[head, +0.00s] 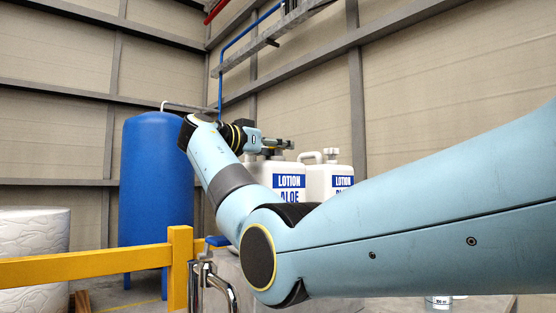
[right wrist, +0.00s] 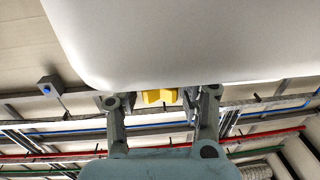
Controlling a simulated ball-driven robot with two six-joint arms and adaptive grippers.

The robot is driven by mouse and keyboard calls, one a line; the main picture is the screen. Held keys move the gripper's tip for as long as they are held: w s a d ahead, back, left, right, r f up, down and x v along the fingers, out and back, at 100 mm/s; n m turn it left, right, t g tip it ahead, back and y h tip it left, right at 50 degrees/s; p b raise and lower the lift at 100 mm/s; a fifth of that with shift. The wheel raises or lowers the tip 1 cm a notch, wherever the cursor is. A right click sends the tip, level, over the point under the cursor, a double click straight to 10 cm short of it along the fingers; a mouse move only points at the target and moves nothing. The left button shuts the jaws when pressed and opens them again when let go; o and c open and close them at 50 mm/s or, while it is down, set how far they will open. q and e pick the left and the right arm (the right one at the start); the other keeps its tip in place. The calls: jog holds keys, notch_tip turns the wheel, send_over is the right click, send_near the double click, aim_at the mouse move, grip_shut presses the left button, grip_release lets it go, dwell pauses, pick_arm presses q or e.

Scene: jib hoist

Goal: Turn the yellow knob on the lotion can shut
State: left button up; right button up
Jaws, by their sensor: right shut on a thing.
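The white lotion can with a blue "LOTION ALOE" label (head: 290,182) stands beyond my right arm in the head view. Its white wall (right wrist: 180,40) fills the top of the right wrist view. The yellow knob (right wrist: 152,97) shows at the can's edge in the right wrist view, between my fingers. My right gripper (head: 283,144) is at the top of the can and shut on the knob; its fingers (right wrist: 161,98) also show in the right wrist view. The knob cannot be made out in the head view. My left gripper is out of view.
A second white lotion can (head: 330,180) stands just right of the first. A tall blue tank (head: 155,180) is at the left back. A yellow rail (head: 90,266) and bent chrome pipes (head: 212,285) are in front. A white ribbed roll (head: 33,245) stands far left.

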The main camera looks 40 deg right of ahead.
jog(key=shift+f+m+g+b, duration=0.1)
jog(key=shift+m+g+b, duration=0.3)
jog(key=shift+g, duration=0.2)
jog(key=o, duration=1.2)
jog(key=a, duration=1.2)
jog(key=shift+s, duration=0.35)
